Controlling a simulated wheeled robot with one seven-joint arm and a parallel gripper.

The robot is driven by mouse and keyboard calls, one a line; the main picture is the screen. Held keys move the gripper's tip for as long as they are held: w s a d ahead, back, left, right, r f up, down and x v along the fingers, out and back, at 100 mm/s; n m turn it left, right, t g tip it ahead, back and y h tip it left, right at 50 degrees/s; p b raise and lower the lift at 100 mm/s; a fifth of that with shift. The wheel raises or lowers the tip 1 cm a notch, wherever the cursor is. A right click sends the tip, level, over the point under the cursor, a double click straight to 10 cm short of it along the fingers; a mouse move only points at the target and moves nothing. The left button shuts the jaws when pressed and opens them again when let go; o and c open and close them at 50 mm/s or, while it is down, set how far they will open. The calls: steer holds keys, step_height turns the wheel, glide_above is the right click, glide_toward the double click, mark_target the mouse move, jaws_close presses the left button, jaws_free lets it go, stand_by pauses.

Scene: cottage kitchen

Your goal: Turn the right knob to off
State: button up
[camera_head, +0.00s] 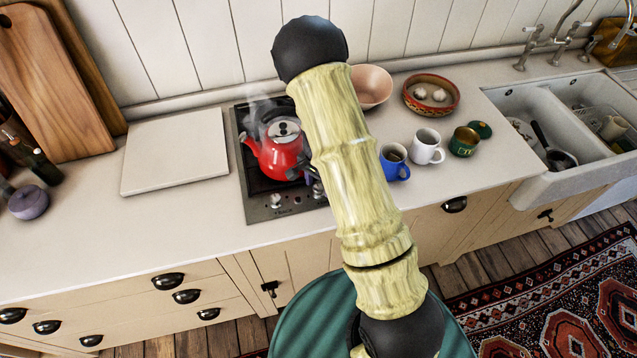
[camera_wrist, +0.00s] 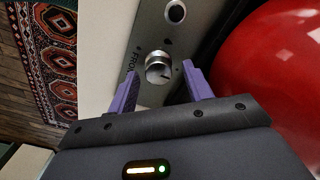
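A black and steel hob (camera_head: 258,213) is set in the counter with a red kettle (camera_head: 275,158) on it. The left knob (camera_head: 275,200) shows on its front panel. My gripper (camera_head: 312,180), mostly hidden behind my arm, is at the panel's right end, by the right knob (camera_head: 319,190). In the wrist view, a silver knob (camera_wrist: 158,67) sits between and just beyond the two purple fingers of my gripper (camera_wrist: 160,72), which are apart. Gaps show on both sides of the knob. A dark pointer mark shows on it; its setting is unclear.
The kettle's red side (camera_wrist: 270,75) is close by the right finger in the wrist view. A dark round control (camera_wrist: 176,12) is farther along the panel. A blue mug (camera_head: 393,163) and a white mug (camera_head: 427,147) stand right of the hob. Pale vapour rises above the kettle.

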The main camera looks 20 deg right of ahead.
step_height(320, 180, up, 17)
steer(key=b, duration=0.2)
steer(key=shift+r, duration=0.2)
stand_by(0.4)
steer(key=shift+s, duration=0.1)
steer(key=s+r+n+t, duration=0.1)
steer(key=s+n+t, duration=0.1)
steer(key=s+n, duration=0.8)
steer(key=s, duration=0.5)
steer(key=shift+r+n+t, duration=0.3)
steer(key=shift+n, duration=0.1)
steer(key=shift+s+a, duration=0.1)
